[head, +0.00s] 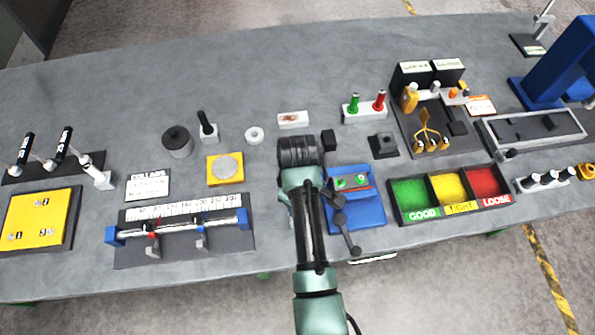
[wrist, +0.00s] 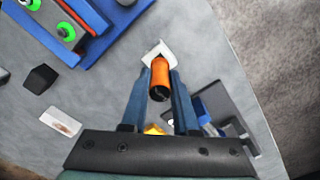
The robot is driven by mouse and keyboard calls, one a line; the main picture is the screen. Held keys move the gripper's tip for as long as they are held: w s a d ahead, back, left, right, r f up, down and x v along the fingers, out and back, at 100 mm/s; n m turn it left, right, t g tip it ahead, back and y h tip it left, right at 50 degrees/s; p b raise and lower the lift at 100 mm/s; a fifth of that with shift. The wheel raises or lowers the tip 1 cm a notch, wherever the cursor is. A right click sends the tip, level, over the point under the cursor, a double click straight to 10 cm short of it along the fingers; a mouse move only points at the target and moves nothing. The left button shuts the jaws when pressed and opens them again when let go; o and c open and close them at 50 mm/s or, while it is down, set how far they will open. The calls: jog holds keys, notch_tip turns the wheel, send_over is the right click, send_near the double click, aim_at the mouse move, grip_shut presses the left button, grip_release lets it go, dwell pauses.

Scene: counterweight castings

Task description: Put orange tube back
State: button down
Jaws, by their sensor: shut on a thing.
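The orange tube (wrist: 160,76) shows in the wrist view, with its dark round end toward the camera. My gripper (wrist: 159,84) is shut on it, with one blue finger on each side. A small white piece (wrist: 155,50) lies just beyond the tube's far end. I cannot tell whether the tube touches it or hangs above the table. In the head view my arm hides the gripper, the tube and this white piece.
The blue fixture with green rings (head: 356,207) stands right of my arm, with a black cube (head: 329,140) behind it. A rail fixture (head: 182,250) is at left. Right are green, yellow and red bins (head: 450,208). The back left table is clear.

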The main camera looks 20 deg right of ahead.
jog(key=shift+f, duration=0.85)
jog(key=shift+f, duration=0.15)
jog(key=c, duration=0.7)
grip_release()
notch_tip(320, 180, up, 11)
jog(key=shift+r, duration=0.15)
jog(key=shift+r+p, duration=0.45)
jog(key=shift+r, duration=0.1)
